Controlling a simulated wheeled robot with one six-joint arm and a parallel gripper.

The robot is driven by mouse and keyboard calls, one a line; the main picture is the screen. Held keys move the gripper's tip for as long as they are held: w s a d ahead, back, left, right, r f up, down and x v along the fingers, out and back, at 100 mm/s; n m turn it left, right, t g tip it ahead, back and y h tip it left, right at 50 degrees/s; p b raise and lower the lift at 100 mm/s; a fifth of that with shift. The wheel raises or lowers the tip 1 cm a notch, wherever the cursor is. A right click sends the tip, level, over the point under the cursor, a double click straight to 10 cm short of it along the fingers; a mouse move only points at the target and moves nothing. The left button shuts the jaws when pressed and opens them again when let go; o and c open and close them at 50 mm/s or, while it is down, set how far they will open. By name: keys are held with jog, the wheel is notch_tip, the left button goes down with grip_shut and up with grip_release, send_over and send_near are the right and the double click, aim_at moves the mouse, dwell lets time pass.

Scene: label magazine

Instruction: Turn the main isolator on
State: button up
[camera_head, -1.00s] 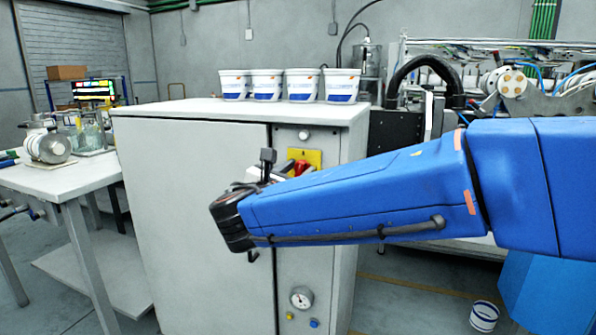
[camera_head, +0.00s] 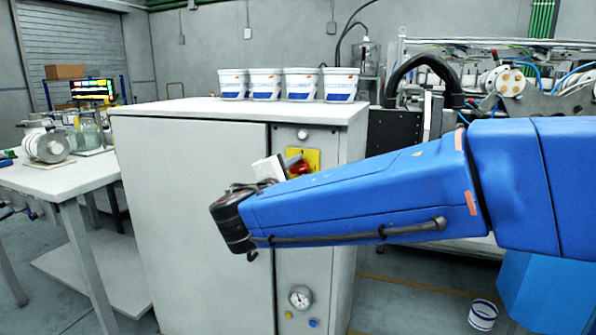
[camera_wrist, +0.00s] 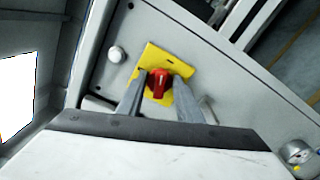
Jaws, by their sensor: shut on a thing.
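The main isolator is a red rotary handle (camera_wrist: 158,83) on a yellow plate (camera_wrist: 152,55), mounted on the grey cabinet's narrow front panel. In the head view, the red handle (camera_head: 299,168) and yellow plate (camera_head: 311,156) show just above my blue arm, which hides their lower part. My gripper (camera_wrist: 159,88) is shut on the red handle, one grey finger on each side. In the wrist view the handle stands upright between the fingers while the plate is tilted, so the handle is at an angle to the plate's edges.
The cabinet (camera_head: 190,200) carries several white tubs (camera_head: 266,86) on top. A pale round knob (camera_head: 303,135) sits above the plate; a gauge (camera_head: 300,297) and small coloured buttons sit low on the panel. A table (camera_head: 85,176) stands left, machinery right.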

jog(key=shift+f+m, duration=0.2)
jog(key=shift+m, duration=1.9)
jog(key=o, duration=1)
jog(key=v, duration=1.7)
jog(key=shift+s+r, duration=0.1)
jog(key=shift+s, duration=0.1)
